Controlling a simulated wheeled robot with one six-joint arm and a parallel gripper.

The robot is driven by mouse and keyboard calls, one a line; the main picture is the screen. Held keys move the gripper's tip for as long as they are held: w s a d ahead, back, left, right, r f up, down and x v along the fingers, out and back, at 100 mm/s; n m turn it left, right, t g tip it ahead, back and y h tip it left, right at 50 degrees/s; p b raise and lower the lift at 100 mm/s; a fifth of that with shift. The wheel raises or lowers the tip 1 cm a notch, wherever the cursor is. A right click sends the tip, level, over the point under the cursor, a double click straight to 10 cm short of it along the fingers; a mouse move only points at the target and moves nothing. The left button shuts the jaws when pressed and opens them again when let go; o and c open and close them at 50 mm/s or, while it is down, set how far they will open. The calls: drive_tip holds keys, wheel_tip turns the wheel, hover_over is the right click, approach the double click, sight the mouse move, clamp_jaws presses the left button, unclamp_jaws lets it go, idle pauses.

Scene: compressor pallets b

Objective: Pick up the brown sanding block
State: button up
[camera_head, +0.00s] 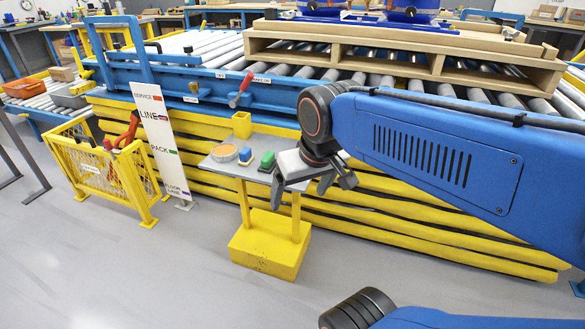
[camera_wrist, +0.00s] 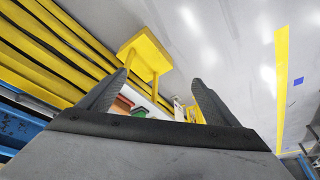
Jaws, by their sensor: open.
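A small reddish-brown piece, seemingly the sanding block (camera_wrist: 125,101), shows just inside the left finger in the wrist view, beside a green item (camera_wrist: 140,112). It is small and partly covered there. In the head view I cannot make it out; my gripper covers the right part of the small grey-topped stand (camera_head: 228,169). My gripper (camera_head: 312,183) is open and empty, in front of the stand's right end, its two fingers spread. It also shows in the wrist view (camera_wrist: 160,79), with the stand between and beyond the fingertips.
The stand holds an orange disc (camera_head: 224,152), a blue-and-yellow block (camera_head: 245,157) and a green block (camera_head: 267,161). The roller conveyor with a wooden pallet (camera_head: 400,62) rises behind. A signboard (camera_head: 163,140) and yellow cage (camera_head: 100,178) stand left. The front floor is clear.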

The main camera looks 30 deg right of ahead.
drive_tip(key=w+d+r+m+g, duration=0.2)
drive_tip(key=w+d+m, duration=0.45)
drive_tip(key=w, duration=0.65)
drive_tip(key=w+d+r+m+g, duration=0.2)
drive_tip(key=w+d+m, duration=0.1)
drive_tip(key=w+d, duration=0.8)
drive_tip(key=shift+n, duration=0.25)
drive_tip(key=f, duration=0.4)
drive_tip(key=w+a+f, duration=0.1)
drive_tip(key=f, duration=0.2)
drive_tip(key=w+a+f, duration=0.1)
drive_tip(key=f, duration=0.3)
drive_tip(key=shift+w+f, duration=0.2)
drive_tip(key=shift+f, duration=0.15)
drive_tip(key=shift+w+a+f, duration=0.1)
drive_tip(key=shift+a+f, duration=0.1)
drive_tip(key=shift+f, duration=1.15)
drive_tip(key=shift+a+f, duration=0.15)
drive_tip(key=shift+f, duration=1.15)
drive_tip(key=c, duration=1.1)
drive_tip(key=shift+r, duration=0.15)
wheel_tip(320, 180, up, 10)
drive_tip(key=shift+f, duration=0.1)
